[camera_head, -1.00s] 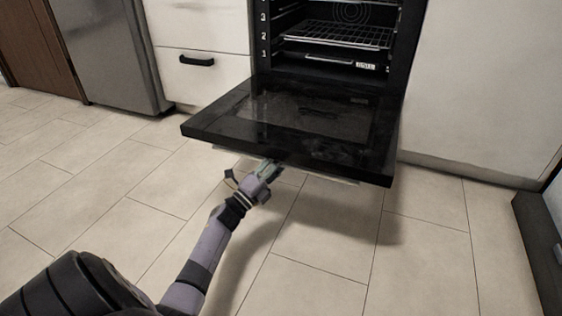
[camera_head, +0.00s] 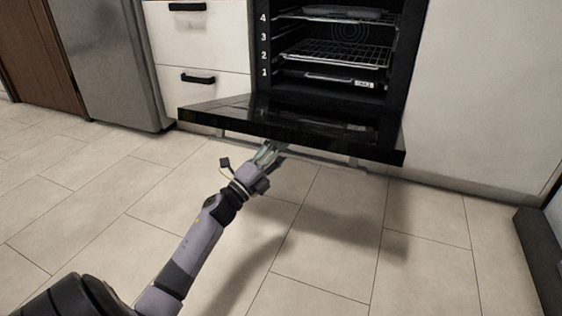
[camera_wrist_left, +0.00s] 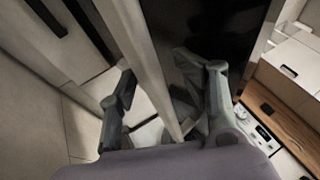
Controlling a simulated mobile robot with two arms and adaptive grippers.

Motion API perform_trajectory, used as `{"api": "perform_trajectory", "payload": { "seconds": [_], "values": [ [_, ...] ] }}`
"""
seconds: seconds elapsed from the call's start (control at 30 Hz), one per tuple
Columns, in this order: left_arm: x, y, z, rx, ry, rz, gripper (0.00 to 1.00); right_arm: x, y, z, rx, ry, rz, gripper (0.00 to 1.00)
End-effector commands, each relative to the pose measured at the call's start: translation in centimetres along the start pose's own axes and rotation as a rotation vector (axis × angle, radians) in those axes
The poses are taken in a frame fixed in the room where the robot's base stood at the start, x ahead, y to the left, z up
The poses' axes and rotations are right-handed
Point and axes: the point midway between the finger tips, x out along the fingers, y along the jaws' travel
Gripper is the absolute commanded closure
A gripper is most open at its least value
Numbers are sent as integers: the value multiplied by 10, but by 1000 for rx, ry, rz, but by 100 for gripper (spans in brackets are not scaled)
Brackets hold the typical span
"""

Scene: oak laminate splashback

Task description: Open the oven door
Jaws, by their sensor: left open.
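The oven door (camera_head: 300,132) is swung down and stands well open, with the oven cavity (camera_head: 335,50) exposed above it. Its pale bar handle (camera_head: 318,156) runs along the outer side, below the door's front edge. My left gripper (camera_head: 268,150) reaches up to the handle from the front, left of its middle. In the left wrist view the handle (camera_wrist_left: 148,65) passes between the two spread fingers of my left gripper (camera_wrist_left: 165,92), beside the dark door glass (camera_wrist_left: 205,25). Whether a finger touches the bar is unclear. My right gripper is out of view.
White drawers (camera_head: 205,45) with black handles stand left of the oven, with a grey fridge (camera_head: 115,70) beyond. A white panel (camera_head: 480,90) is at the right. A dark low unit (camera_head: 540,255) stands at the right edge. The tiled floor in front is clear.

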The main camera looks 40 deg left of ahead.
Motion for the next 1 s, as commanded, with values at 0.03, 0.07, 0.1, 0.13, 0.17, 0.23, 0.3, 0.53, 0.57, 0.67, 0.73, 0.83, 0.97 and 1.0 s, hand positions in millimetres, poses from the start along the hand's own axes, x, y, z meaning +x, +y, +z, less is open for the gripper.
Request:
{"api": "perform_trajectory", "payload": {
  "seconds": [0.03,0.07,0.1,0.13,0.17,0.23,0.3,0.53,0.57,0.67,0.73,0.83,0.97,1.0],
  "values": [
    [1,-2,0,1,1,-2,53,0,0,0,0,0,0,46],
    [1,-3,0,0,1,-2,53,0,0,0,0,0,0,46],
    [1,-3,0,0,1,-2,53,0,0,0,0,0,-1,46],
    [1,-3,0,0,1,-2,53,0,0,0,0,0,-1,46],
    [1,-3,0,0,1,-1,53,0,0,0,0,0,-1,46],
    [1,-3,0,0,1,-2,53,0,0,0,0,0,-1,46],
    [1,-3,0,0,0,-1,53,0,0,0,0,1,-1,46],
    [-6,6,2,-1,0,1,53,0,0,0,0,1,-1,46],
    [-8,8,2,-2,-1,1,53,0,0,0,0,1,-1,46],
    [-13,13,3,-2,-1,1,53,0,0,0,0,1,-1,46],
    [-16,17,4,-1,-1,2,53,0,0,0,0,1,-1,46],
    [-22,22,4,-2,-1,2,53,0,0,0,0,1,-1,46],
    [-28,29,6,-2,-1,3,53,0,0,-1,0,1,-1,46],
    [-30,31,7,-2,-2,4,53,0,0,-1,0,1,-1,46]
  ]
}}
